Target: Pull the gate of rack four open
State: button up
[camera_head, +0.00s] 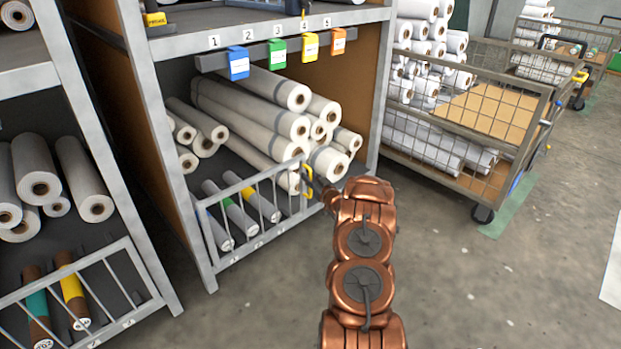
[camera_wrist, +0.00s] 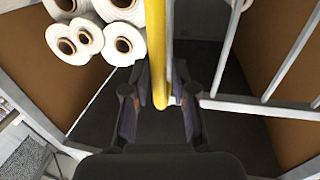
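A low barred metal gate (camera_head: 232,222) stands across the bottom front of the middle rack; it also shows in the wrist view (camera_wrist: 250,106). Its upright yellow handle (camera_head: 308,181) is at the gate's right end. In the wrist view the handle (camera_wrist: 160,95) runs between the two fingers of my gripper (camera_wrist: 160,112). The fingers stand apart on either side of it, with small gaps showing. In the head view my arm hides most of my gripper and the gate's lower right corner. I cannot read a rack number on the gate.
White rolls (camera_head: 255,105) lie inside the rack behind the gate. Blue, green, yellow and orange tags (camera_head: 239,62) hang above, under number cards. A mesh cart (camera_head: 455,120) with rolls stands to the right. Another gated rack (camera_head: 75,290) is at left. Bare floor (camera_head: 490,275) lies in front.

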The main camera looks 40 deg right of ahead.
grip_shut()
jog(key=shift+s, duration=0.1)
dwell(0.4)
